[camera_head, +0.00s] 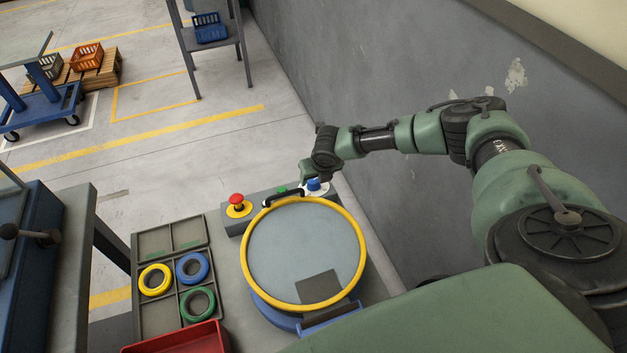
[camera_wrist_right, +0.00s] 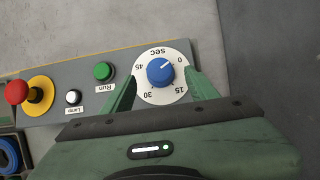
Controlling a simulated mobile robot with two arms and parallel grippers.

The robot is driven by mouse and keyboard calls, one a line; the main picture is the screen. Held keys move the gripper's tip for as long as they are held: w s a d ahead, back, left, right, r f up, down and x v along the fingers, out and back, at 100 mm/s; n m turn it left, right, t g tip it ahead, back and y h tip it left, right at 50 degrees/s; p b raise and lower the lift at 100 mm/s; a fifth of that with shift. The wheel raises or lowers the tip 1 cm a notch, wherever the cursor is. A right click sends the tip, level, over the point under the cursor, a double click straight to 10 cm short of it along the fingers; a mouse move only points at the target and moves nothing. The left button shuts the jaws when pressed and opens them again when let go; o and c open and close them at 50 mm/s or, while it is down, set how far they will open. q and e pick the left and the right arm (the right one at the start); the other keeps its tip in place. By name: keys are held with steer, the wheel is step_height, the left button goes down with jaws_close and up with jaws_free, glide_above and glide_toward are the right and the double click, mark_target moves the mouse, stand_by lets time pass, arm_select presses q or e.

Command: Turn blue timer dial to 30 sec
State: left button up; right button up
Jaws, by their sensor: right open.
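The blue timer dial (camera_wrist_right: 160,72) sits on a round white scale plate (camera_wrist_right: 145,90) marked 0, 15, 30, 45 and "sec". Its pale pointer mark points to the upper right in the right wrist view, roughly toward 0. In the head view the dial (camera_head: 313,184) is at the right end of the control box. My right gripper (camera_wrist_right: 160,75) is open, with its green fingers on either side of the dial. Gaps show between fingers and knob, so it is not gripping. It also shows in the head view (camera_head: 320,177). My left gripper is not in view.
Beside the dial on the control box (camera_wrist_right: 75,122) are a green Run button (camera_wrist_right: 104,71), a white Lamp button (camera_wrist_right: 73,97) and a red mushroom button (camera_wrist_right: 17,92). A yellow-rimmed round cover (camera_head: 354,223) stands in front. A tray (camera_head: 140,249) holds coloured rings. A wall (camera_head: 360,90) runs along the right.

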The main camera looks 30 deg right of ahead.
mark_target(313, 181)
steer(key=x, duration=0.2)
steer(key=shift+w+f, duration=0.15)
steer(key=shift+f, duration=0.15)
steer(key=shift+w+f, duration=0.2)
steer(key=shift+f, duration=0.3)
steer(key=shift+d, duration=0.1)
jaws_close()
